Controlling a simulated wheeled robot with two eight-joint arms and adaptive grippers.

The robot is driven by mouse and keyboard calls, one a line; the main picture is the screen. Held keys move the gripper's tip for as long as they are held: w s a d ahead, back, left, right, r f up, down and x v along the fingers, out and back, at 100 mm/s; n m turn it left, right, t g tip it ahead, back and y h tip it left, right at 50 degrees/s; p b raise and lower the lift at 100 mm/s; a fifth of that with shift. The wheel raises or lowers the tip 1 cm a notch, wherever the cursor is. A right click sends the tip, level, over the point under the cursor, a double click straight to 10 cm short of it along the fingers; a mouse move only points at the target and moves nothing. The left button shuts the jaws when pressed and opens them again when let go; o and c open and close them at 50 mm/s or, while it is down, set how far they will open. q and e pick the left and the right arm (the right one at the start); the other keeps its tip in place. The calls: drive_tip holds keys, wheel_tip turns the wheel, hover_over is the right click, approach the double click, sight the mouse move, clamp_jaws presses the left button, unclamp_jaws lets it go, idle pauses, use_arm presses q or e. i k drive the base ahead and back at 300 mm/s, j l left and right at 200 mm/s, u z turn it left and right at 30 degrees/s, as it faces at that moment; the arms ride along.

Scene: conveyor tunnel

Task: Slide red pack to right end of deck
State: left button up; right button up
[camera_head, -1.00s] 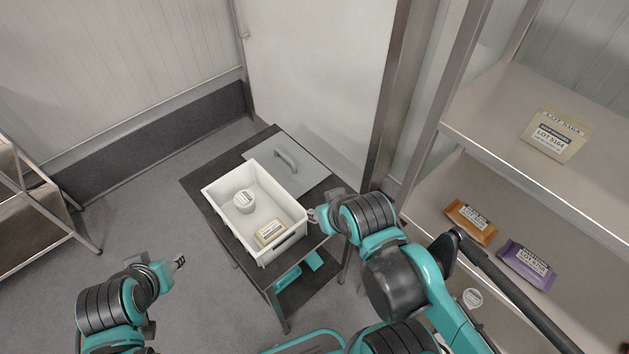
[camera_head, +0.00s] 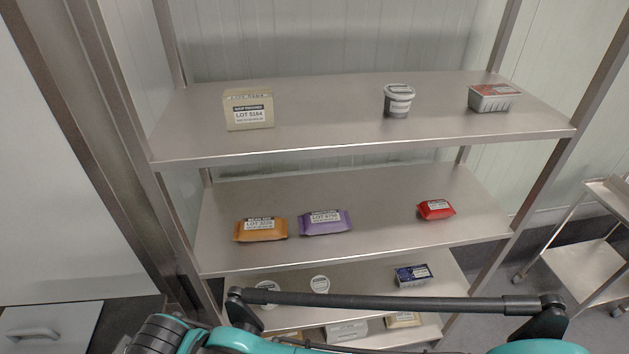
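An orange pack (camera_head: 260,229) and a purple pack (camera_head: 325,222) lie on the same deck to the left. Part of my teal and black arm crosses the bottom of the view, below and in front of the rack. Neither gripper shows.
The upper shelf (camera_head: 320,122) holds a beige box (camera_head: 248,109), a grey cup (camera_head: 397,100) and a tray pack (camera_head: 493,97). The lower shelf holds a dark blue pack (camera_head: 413,274) and white-lidded cups. A steel post (camera_head: 550,165) bounds the right end. A cart (camera_head: 600,250) stands at right.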

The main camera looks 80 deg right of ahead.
sight(436, 210)
drive_tip(key=l+z, duration=0.2)
drive_tip(key=z, duration=1.45)
drive_tip(key=k+j+z, duration=0.1)
drive_tip(key=z, duration=1.85)
drive_tip(key=i+l+z, duration=0.55)
drive_tip(key=l+z, duration=0.15)
drive_tip(key=i+l+z, duration=0.35)
drive_tip(key=i+z, duration=0.2)
drive_tip(key=i, duration=0.65)
drive_tip(key=i+u, duration=0.2)
drive_tip(key=u, duration=0.2)
drive_tip(key=i+l+u, duration=0.15)
drive_tip(key=u, duration=0.25)
drive_tip(key=i+l+u, duration=0.15)
drive_tip(key=u, duration=0.25)
drive_tip(key=i+u, duration=0.2)
drive_tip(key=u, duration=0.3)
drive_tip(key=i+u, duration=0.15)
drive_tip(key=u, duration=0.35)
drive_tip(key=i+l+u, duration=0.15)
drive_tip(key=u, duration=0.35)
drive_tip(key=i+l+u, duration=0.1)
drive_tip(key=l+u, duration=0.15)
drive_tip(key=u, duration=0.2)
drive_tip(key=i+l+u, duration=0.1)
drive_tip(key=u, duration=0.4)
drive_tip(key=l, duration=0.1)
